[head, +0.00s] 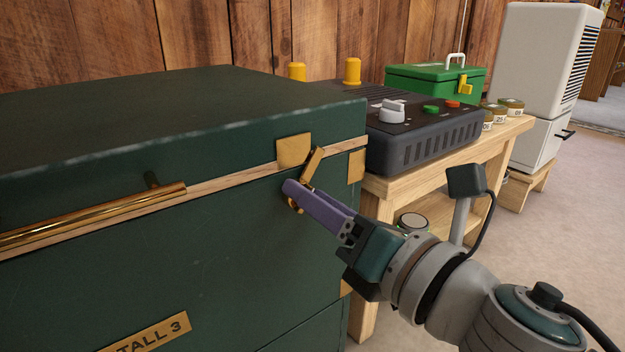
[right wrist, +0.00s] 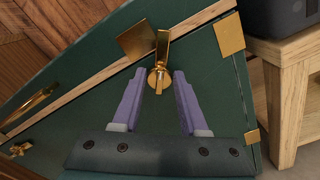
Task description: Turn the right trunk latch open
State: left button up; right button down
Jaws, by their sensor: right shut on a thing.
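The dark green trunk (head: 150,240) is closed, with a pale wooden strip along its lid seam. The right trunk latch (head: 312,163) is a small brass lever on the trunk's front, near the right corner. In the head view the fingers partly hide the pivot. My left gripper is not in view.
A brass handle bar (head: 95,217) sticks out from the trunk front, left of the latch. A wooden bench (head: 450,165) with a dark control box (head: 425,140) and a green case (head: 435,84) stands close on the right. Floor is free at far right.

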jog(key=m+p, duration=0.1)
jog(key=m, duration=0.4)
jog(key=m+p, duration=0.1)
jog(key=m, duration=0.5)
jog(key=shift+w+d+f, duration=0.1)
jog(key=shift+f, duration=0.1)
dwell(0.4)
jog(key=shift+c, duration=2.2)
grip_release()
